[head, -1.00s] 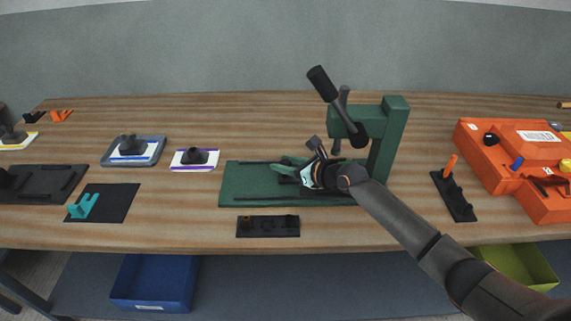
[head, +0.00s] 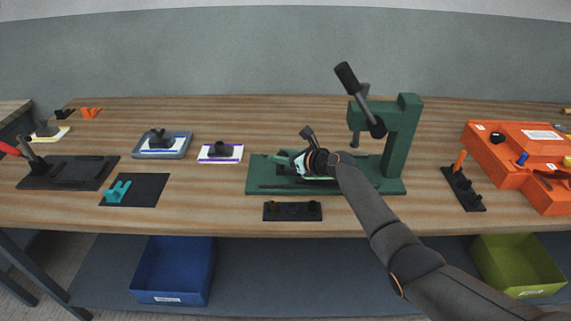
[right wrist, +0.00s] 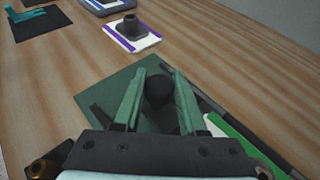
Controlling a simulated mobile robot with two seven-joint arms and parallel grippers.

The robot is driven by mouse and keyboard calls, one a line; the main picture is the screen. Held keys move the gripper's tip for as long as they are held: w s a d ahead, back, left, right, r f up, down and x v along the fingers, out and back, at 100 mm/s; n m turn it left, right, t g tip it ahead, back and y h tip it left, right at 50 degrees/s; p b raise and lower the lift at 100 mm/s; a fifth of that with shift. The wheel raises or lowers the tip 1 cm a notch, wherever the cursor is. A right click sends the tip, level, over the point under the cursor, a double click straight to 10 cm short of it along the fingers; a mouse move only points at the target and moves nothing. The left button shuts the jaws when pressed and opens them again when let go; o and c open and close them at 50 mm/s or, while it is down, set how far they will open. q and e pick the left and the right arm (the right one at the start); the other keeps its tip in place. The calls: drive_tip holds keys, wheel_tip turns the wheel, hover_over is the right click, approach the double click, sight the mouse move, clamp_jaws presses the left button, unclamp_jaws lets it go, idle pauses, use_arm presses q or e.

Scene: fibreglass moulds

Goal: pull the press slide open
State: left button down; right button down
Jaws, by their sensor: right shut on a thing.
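The green press (head: 404,145) stands on the bench with its black-handled lever (head: 357,92) tilted up to the left. Its flat green base (head: 262,186) runs to the left, with dark rails along it. My right gripper (head: 282,160) is low over the left part of this base. In the right wrist view, its two teal fingers (right wrist: 157,88) are closed around a dark round knob (right wrist: 158,92) of the press slide. A green and white part (right wrist: 232,135) shows beside the rail there. The gripper hides much of the slide in the head view. My left gripper is out of view.
A black block (head: 292,211) lies just in front of the base. A white plate with purple edges (head: 221,153) and a grey tray (head: 163,145) stand to the left. A black peg holder (head: 463,188) and orange case (head: 520,160) are to the right.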

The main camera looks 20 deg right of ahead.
drive_tip(key=a, duration=0.2)
drive_tip(key=w+a, duration=0.1)
drive_tip(key=a, duration=0.1)
drive_tip(key=shift+w+r+p, duration=0.1)
drive_tip(key=shift+r+p, duration=0.15)
drive_tip(key=shift+p, duration=0.05)
drive_tip(key=shift+w+a+f, duration=0.1)
drive_tip(key=shift+a, duration=0.1)
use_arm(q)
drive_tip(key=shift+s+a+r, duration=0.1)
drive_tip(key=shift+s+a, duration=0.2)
use_arm(e)
drive_tip(key=shift+c, duration=2.3)
unclamp_jaws()
drive_tip(key=shift+f, duration=0.15)
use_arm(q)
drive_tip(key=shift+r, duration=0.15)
use_arm(e)
drive_tip(key=shift+s+d+r+p, duration=0.2)
drive_tip(key=shift+s+r+p, duration=0.15)
drive_tip(key=shift+s+p, duration=0.3)
drive_tip(key=p+v, duration=0.4)
drive_tip(key=v, duration=0.5)
drive_tip(key=shift+s+d, duration=0.2)
drive_tip(key=shift+s, duration=0.05)
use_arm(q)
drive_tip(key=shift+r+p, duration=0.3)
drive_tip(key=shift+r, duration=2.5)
use_arm(e)
drive_tip(key=shift+v, duration=0.75)
